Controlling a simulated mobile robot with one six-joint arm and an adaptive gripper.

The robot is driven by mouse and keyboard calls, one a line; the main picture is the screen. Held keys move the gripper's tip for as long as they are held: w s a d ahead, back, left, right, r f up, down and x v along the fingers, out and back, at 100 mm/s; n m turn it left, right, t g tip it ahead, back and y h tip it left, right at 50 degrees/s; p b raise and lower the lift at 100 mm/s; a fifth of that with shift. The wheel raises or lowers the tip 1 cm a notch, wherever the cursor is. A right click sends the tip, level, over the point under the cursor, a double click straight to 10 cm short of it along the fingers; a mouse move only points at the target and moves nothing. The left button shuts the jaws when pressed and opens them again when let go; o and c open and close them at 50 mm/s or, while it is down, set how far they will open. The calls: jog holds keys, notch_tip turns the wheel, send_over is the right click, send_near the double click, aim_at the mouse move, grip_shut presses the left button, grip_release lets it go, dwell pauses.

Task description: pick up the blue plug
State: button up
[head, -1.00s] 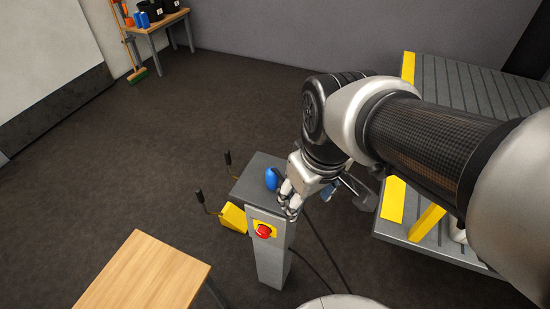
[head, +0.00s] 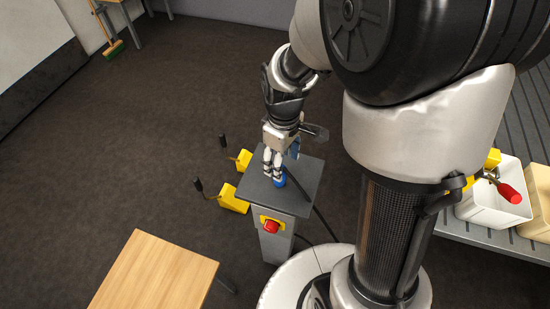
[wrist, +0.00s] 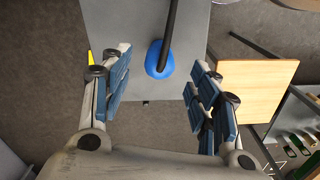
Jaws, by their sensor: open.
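The blue plug (head: 280,181) sits on the grey top of the pedestal (head: 299,194), near its left front part. In the head view my gripper (head: 272,170) is right at the plug and partly covers it. In the wrist view the rounded plug (wrist: 157,61) has a black cable running up from it. My gripper (wrist: 161,64) is open there, with one blue-padded finger to each side of the plug. A gap shows on both sides, so the fingers do not appear to touch it.
A red button (head: 271,226) is on the pedestal's front. Yellow blocks with black-handled levers (head: 233,198) stand left of it. A wooden table (head: 155,270) is at the front left. A white bin (head: 490,205) stands on the platform at right.

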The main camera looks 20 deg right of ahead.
notch_tip(320, 180, down, 8)
jog(key=b, duration=0.3)
jog(key=shift+w+a+r, duration=0.1)
jog(key=shift+w+a, duration=0.05)
jog(key=shift+r, duration=0.1)
jog(key=c, duration=1.2)
